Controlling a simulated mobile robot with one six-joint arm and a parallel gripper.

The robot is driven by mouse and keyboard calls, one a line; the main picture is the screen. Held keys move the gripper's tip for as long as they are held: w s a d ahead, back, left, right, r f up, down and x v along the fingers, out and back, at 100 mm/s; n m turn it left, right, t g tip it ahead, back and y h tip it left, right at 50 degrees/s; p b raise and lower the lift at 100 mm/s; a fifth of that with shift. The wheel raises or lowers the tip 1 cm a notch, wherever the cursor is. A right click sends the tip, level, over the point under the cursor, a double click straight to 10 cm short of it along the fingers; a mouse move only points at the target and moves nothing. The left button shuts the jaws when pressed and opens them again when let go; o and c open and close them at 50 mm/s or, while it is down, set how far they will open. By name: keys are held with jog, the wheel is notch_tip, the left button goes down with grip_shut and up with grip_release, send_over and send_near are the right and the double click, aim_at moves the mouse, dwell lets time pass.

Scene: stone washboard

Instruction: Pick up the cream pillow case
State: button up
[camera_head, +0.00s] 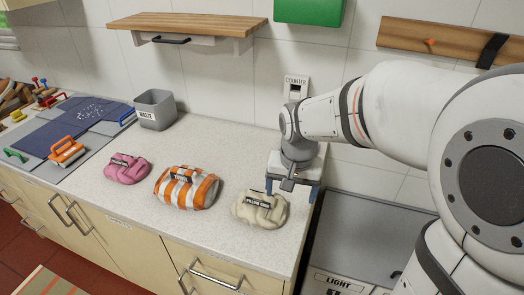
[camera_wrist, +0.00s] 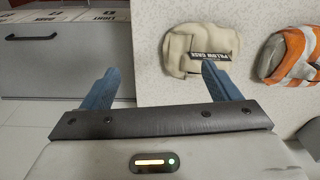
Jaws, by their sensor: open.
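The cream pillow case (camera_head: 259,208) is a soft, folded bundle with a dark "PILLOW CASE" label. It lies on the speckled counter near the counter's right end. It also shows at the top of the wrist view (camera_wrist: 190,47), partly behind the right fingertip. My gripper (camera_head: 293,192) is above the counter's right end, to the right of the bundle and a little behind it. In the wrist view its two blue fingers (camera_wrist: 160,82) are spread wide with nothing between them. The left finger is over the area beyond the counter's edge, and the right finger overlaps the label's edge.
An orange-and-white striped bundle (camera_head: 186,188) and a pink bundle (camera_head: 127,167) lie left of the cream one. A grey waste bin (camera_head: 156,110) stands behind them. A grey lidded box marked LIGHT (camera_head: 364,240) stands right of the counter.

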aim_at(260, 195)
jog(key=o, duration=0.3)
jog(key=shift+m+g, duration=0.5)
jog(key=shift+m, duration=0.3)
jog(key=w+a+p, duration=0.1)
jog(key=w+a, duration=0.1)
jog(key=w+a+f, duration=0.1)
jog(key=w+a, duration=0.1)
jog(key=w+a+f+p, duration=0.1)
jog(key=w+a, duration=0.1)
jog(key=shift+a+p, duration=0.25)
jog(key=shift+p, duration=0.1)
jog(key=shift+w+a+f, duration=0.15)
jog(key=shift+a+f, duration=0.1)
jog(key=shift+w+a+f+p, duration=0.15)
jog(key=shift+f+p, duration=0.2)
jog(key=shift+f, duration=0.95)
jog(key=shift+w+f+p, duration=0.15)
jog(key=shift+f+p, duration=0.25)
jog(key=shift+f, duration=0.9)
jog(key=shift+w+a+f+p, duration=0.15)
jog(key=shift+f+p, duration=0.2)
jog(key=shift+f, duration=0.95)
